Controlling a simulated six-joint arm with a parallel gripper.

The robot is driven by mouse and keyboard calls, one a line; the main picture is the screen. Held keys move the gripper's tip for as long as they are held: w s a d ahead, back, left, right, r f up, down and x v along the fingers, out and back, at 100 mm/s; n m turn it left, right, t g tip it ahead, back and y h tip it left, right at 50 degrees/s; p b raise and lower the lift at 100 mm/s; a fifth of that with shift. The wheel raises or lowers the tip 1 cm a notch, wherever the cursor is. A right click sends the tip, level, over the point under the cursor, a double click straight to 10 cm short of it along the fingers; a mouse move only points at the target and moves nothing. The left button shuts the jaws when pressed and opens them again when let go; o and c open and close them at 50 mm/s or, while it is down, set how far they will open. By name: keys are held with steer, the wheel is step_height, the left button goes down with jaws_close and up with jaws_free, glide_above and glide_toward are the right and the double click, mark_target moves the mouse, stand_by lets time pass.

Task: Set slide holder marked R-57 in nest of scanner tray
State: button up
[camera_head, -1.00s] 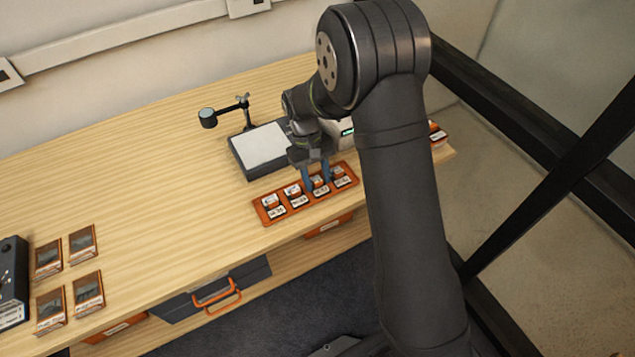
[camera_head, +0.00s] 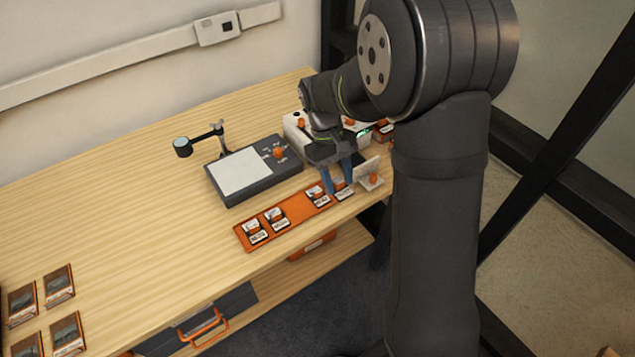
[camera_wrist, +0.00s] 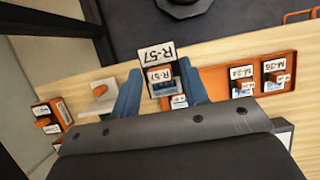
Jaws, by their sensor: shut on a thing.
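The slide holder marked R-57 (camera_wrist: 157,75) is between the blue fingers of my gripper (camera_wrist: 160,92) in the wrist view, its label readable. My gripper (camera_head: 338,178) is shut on this holder (camera_head: 344,192) at the right end of the orange rack (camera_head: 298,211) in the head view, seemingly raised above it. A small white stand with an orange knob (camera_head: 370,180) is just right of the gripper; it also shows in the wrist view (camera_wrist: 101,103). It may be the scanner tray; its nest cannot be made out. The white scanner-like box (camera_head: 297,128) is partly hidden behind my arm.
The rack keeps several other holders, two at its left (camera_head: 266,226) and one right of an empty slot (camera_head: 318,198). A dark light pad (camera_head: 240,172) and a magnifier on a stand (camera_head: 184,147) are behind. Orange-framed cards (camera_head: 58,283) lie front left. The table's left middle is free.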

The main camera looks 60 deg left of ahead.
steer(key=shift+w+d+r, duration=0.15)
steer(key=shift+w+r, duration=0.1)
steer(key=shift+w, duration=0.15)
steer(key=shift+w+a+f, duration=0.85)
steer(key=shift+w+a, duration=0.95)
steer(key=shift+w, duration=0.5)
steer(key=shift+w+a+f, duration=0.85)
steer(key=shift+w+a, duration=0.95)
steer(key=shift+w, duration=0.45)
steer(key=shift+w+a+f, duration=0.85)
steer(key=shift+w+a, duration=0.95)
steer(key=shift+w, duration=0.5)
steer(key=shift+f, duration=0.15)
steer(key=shift+f, duration=0.75)
steer(key=shift+f, duration=0.8)
